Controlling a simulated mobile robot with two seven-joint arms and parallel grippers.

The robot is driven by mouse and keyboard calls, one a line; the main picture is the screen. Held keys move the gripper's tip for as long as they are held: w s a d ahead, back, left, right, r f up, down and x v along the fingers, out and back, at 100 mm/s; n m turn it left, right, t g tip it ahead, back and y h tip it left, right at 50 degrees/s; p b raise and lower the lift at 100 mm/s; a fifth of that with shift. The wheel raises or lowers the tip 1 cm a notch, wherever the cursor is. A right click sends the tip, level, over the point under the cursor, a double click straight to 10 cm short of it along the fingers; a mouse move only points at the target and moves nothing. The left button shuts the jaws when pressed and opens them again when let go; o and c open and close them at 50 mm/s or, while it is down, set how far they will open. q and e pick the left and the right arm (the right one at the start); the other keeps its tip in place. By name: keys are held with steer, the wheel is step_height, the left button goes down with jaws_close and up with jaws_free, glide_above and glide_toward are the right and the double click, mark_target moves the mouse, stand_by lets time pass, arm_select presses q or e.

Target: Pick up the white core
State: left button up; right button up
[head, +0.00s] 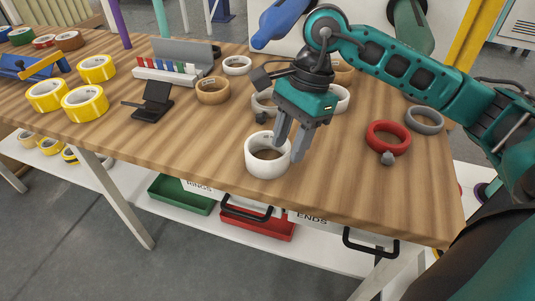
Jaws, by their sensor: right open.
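A white core (255,164), a thick open ring, stands on the wooden table near its front edge. My right gripper (290,151) comes down from above and is open. Its left finger is over the core's opening and its right finger is just beyond the core's right side. I cannot tell whether either finger touches the core. The far right part of the core's rim is hidden by the left finger. My left gripper is not in view.
Behind the gripper lie a grey ring (265,103), a tan ring (213,91) and a white ring (237,65). A red ring (387,138) lies to the right. Yellow tape rolls (85,103) and a black dispenser (153,101) are on the left. Bins (180,194) sit on a shelf below.

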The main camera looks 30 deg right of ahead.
mark_target(282, 157)
steer(key=x, duration=0.5)
steer(key=shift+w+a+f+b, duration=0.1)
steer(key=shift+w+a+b, duration=0.1)
steer(key=shift+b, duration=0.15)
jaws_close()
